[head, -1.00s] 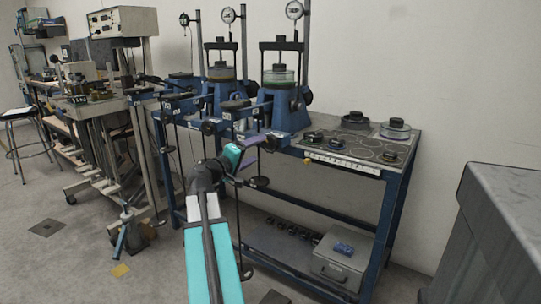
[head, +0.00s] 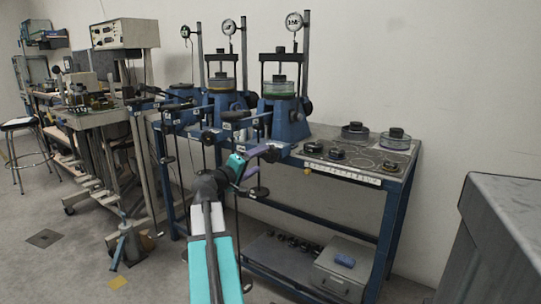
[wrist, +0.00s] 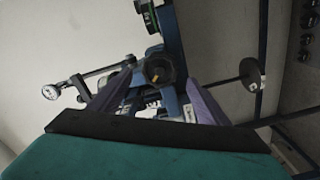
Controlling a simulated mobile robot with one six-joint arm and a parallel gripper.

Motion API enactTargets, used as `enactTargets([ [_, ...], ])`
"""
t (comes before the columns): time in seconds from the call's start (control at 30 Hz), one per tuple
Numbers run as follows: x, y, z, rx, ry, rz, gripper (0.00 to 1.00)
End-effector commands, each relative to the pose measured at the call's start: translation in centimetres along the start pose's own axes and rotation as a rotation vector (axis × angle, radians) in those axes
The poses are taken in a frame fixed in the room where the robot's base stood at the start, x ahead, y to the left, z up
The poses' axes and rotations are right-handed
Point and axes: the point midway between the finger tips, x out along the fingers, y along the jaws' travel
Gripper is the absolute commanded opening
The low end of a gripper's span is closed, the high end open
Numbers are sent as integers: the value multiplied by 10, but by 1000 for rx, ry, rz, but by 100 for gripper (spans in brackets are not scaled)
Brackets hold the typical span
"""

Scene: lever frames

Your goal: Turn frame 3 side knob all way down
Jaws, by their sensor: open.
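Blue lever frames stand in a row on the bench in the head view; the nearest, at the right (head: 287,118), has a clear ringed cell and a dial gauge on top. I cannot read which one is frame 3. In the wrist view a dark round knob (wrist: 160,68) with a small orange mark sits on a blue frame, between and beyond my two purple fingers. My gripper (head: 268,152) is open and empty in front of the right-hand frame; it also shows in the wrist view (wrist: 155,92). I cannot tell whether a finger touches the knob.
The blue bench (head: 398,190) carries a panel with several black weights at right. A metal box (head: 341,273) sits on its lower shelf. Hanging rods and discs (head: 258,192) are close to my gripper. A grey cabinet (head: 495,235) stands at right; floor lies clear between.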

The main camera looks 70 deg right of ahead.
Motion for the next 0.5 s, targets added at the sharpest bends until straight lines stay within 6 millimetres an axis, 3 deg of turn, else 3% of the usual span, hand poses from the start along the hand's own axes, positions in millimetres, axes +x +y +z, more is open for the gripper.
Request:
enactTargets([
  [0.5,52,0,-1,0,-1,0,70],
])
